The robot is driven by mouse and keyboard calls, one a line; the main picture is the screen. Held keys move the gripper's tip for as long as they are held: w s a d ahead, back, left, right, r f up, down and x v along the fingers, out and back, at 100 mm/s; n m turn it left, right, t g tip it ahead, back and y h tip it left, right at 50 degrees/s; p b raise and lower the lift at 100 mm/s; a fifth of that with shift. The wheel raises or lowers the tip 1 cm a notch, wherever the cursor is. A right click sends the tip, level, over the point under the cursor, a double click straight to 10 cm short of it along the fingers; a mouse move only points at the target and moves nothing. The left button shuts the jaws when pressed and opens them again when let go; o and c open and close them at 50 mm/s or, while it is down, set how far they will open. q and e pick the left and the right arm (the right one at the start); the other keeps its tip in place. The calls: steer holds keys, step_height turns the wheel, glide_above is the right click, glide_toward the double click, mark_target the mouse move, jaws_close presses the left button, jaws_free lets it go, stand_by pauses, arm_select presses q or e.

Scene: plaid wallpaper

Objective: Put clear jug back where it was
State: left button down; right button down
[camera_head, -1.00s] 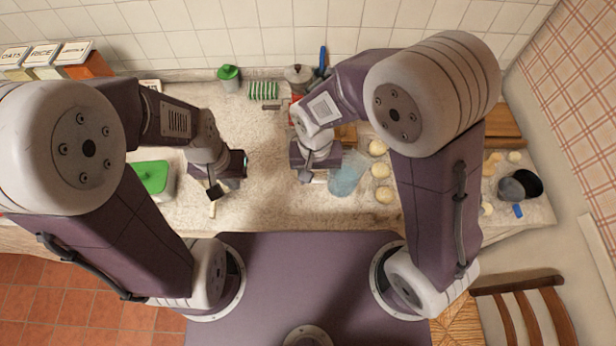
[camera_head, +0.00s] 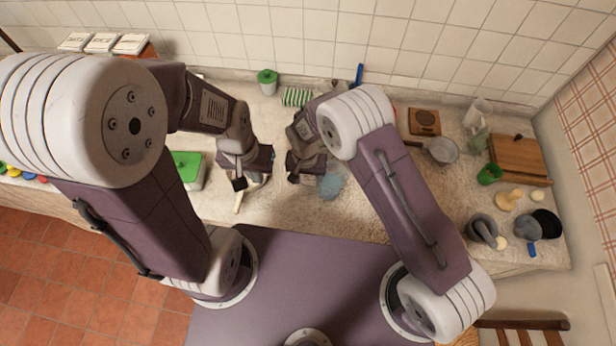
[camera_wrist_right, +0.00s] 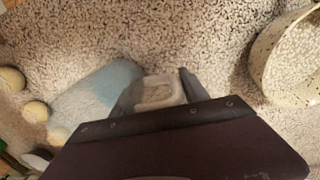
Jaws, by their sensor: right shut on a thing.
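The clear jug (camera_head: 332,182) is see-through with a bluish tint, low over the counter's front middle in the head view. My right gripper (camera_head: 305,172) is beside it on the left, shut on its handle. In the right wrist view the jug's body (camera_wrist_right: 95,95) lies left of the fingers, and the pale handle (camera_wrist_right: 160,92) is between them. Whether the jug touches the counter I cannot tell. My left gripper (camera_head: 240,182) is left of it, over the counter; its fingers are too unclear to read.
A green-lidded box (camera_head: 188,168) lies left. A pan (camera_head: 442,150), a wooden board (camera_head: 518,158), a green cup (camera_head: 489,174) and a clear vessel (camera_head: 480,112) stand right. A pale rimmed vessel (camera_wrist_right: 285,60) shows in the wrist view. Counter at the back middle is partly clear.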

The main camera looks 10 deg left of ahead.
steer(key=shift+w+a+f, duration=0.1)
steer(key=shift+f, duration=0.1)
steer(key=shift+f, duration=0.1)
steer(key=shift+f+b, duration=0.1)
steer(key=shift+b, duration=0.2)
steer(key=c, duration=0.6)
jaws_free()
steer(key=shift+o, duration=0.2)
steer(key=shift+r, duration=0.25)
steer(key=r+b, duration=0.2)
steer(key=r, duration=1)
steer(key=shift+a+b, duration=0.2)
steer(key=shift+b, duration=0.1)
